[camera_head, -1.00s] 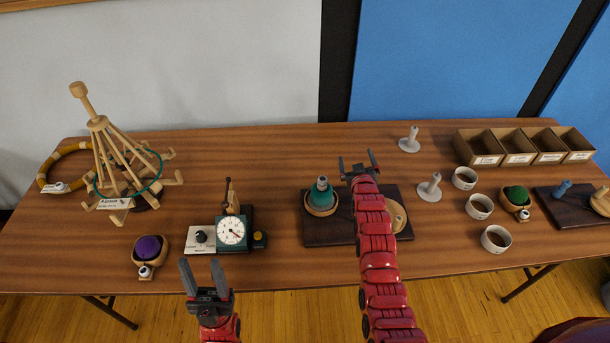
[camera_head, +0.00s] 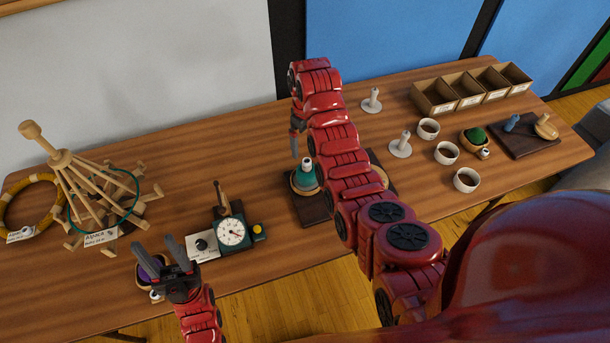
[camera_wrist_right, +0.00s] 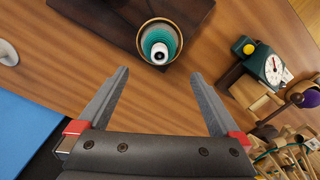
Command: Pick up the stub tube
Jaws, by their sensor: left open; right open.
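A teal wound cone (camera_head: 304,181) with a white tube end at its top stands in a round wooden dish on a dark board (camera_head: 312,210); I cannot tell for certain that this is the stub tube. The cone also shows in the right wrist view (camera_wrist_right: 157,42), just beyond and between the fingertips. My right gripper (camera_head: 295,145) is open and empty, pointing down above and beside the cone, and partly hidden by its own arm. In the wrist view the open right gripper (camera_wrist_right: 160,74) has nothing between its fingers. My left gripper (camera_head: 157,243) is open and empty at the table's front left.
A teal dial device (camera_head: 232,232) and a wooden yarn swift (camera_head: 95,190) stand to the left. Pale posts (camera_head: 400,146), white cups (camera_head: 467,180) and a divided box (camera_head: 435,97) stand to the right. My right arm hides part of the dark board.

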